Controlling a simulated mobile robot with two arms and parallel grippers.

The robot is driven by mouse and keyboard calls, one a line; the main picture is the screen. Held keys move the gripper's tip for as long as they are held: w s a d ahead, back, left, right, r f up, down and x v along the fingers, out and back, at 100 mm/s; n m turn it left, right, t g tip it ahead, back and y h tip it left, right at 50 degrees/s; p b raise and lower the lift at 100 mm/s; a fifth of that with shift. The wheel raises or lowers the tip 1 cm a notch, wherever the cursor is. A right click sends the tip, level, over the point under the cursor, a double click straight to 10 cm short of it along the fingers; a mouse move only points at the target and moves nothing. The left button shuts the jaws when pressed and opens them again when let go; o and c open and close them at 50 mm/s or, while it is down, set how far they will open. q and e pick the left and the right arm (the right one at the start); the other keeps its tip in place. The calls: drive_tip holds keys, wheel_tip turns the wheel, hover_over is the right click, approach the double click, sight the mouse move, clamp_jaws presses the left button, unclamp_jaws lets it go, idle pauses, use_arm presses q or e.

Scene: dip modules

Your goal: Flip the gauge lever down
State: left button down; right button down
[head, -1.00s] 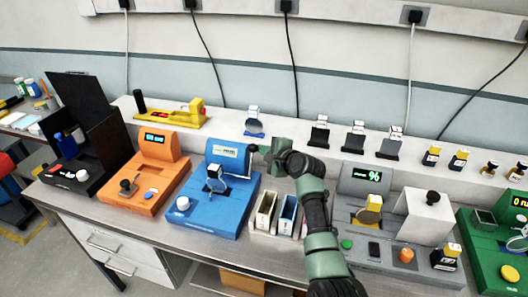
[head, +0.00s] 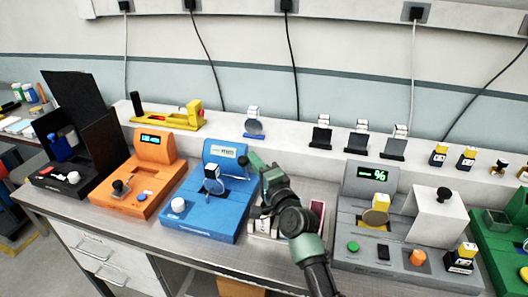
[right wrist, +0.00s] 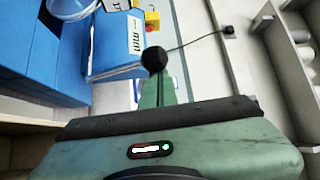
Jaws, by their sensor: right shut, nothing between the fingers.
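The blue gauge (head: 205,205) stands on the bench left of centre, with a small display on its raised back and a white knob at its front. Its lever ends in a black ball (head: 243,160) at the right side. My right gripper (head: 255,163) is at this ball, coming from the right, its fingers shut and empty. In the right wrist view the black ball (right wrist: 154,59) appears right at the tips of the shut fingers (right wrist: 158,88); I cannot tell whether they touch. My left gripper is not in view.
An orange device (head: 140,185) stands left of the blue gauge, and a grey device (head: 350,230) with a percent display stands to the right. Small bins (head: 263,228) lie under my right arm, partly hidden. A shelf (head: 290,143) with small items runs behind.

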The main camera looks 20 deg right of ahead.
drive_tip(key=shift+s+a+f+p, duration=0.25)
drive_tip(key=shift+s+a, duration=0.1)
drive_tip(key=shift+s, duration=0.15)
drive_tip(key=shift+s+a+f+p, duration=0.25)
drive_tip(key=shift+s+a, duration=0.1)
drive_tip(key=shift+s, duration=0.15)
drive_tip(key=s+d+b, duration=0.1)
drive_tip(key=s, duration=0.6)
drive_tip(key=shift+s+f, duration=0.35)
drive_tip(key=shift+d+f, duration=0.1)
